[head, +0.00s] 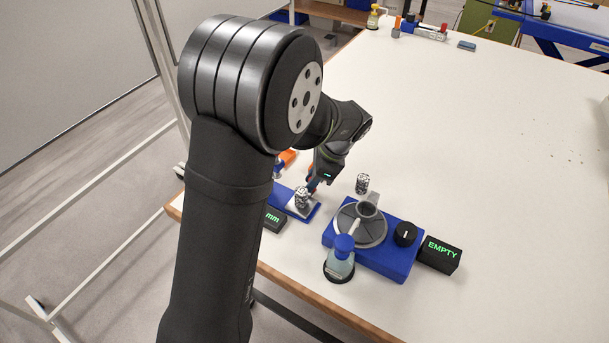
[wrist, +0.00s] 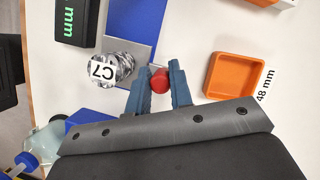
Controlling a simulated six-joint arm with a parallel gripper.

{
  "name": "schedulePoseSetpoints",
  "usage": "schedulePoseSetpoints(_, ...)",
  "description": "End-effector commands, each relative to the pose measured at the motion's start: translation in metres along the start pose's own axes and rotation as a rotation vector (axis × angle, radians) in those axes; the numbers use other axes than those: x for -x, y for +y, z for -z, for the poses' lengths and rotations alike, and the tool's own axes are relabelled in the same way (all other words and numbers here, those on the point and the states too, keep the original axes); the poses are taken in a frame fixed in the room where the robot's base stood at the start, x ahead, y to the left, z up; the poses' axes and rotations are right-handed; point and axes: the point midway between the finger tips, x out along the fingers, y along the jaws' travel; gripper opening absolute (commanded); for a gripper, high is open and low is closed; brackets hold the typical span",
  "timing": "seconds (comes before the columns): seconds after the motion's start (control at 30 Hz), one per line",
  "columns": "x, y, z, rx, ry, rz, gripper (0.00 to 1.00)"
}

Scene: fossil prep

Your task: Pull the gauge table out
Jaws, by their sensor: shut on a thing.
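The gauge table has a blue base (head: 312,215) with a silver plate on it, near the table's left edge in the head view. In the wrist view its blue base (wrist: 137,15) and silver plate (wrist: 128,52) run up from the middle. A speckled grey piece marked C7 (wrist: 115,70) stands on or at the plate; it also shows in the head view (head: 301,198). My gripper (wrist: 159,70) has its two fingers around a red knob (wrist: 159,80) beside the plate and is shut on it. In the head view my gripper (head: 313,184) is partly hidden by the arm.
A black "mm" display (head: 274,219) sits beside the gauge table. An orange tray (wrist: 235,75) lies right of my gripper in the wrist view. Another speckled piece (head: 362,183), a blue machine (head: 385,262), an EMPTY display (head: 440,255) and a blue-capped bottle (head: 340,262) stand nearby. The right side is clear.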

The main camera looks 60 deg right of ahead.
Motion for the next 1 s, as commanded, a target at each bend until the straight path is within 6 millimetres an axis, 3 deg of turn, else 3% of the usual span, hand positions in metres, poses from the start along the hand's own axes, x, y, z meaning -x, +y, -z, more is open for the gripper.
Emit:
schedulePoseSetpoints(0.17,0.002,0.002,0.004,-0.003,0.007,-0.001,0.00)
schedulePoseSetpoints(0.2,0.002,0.002,0.004,-0.003,0.007,-0.001,0.24)
schedulePoseSetpoints(0.23,0.002,0.002,0.005,-0.003,0.007,-0.002,0.29)
schedulePoseSetpoints(0.6,0.007,0.001,0.003,-0.002,0.005,0.000,0.29)
schedulePoseSetpoints(0.77,0.031,0.001,0.003,-0.001,0.007,0.002,0.29)
schedulePoseSetpoints(1.0,0.091,0.001,0.003,-0.001,0.008,0.004,0.29)
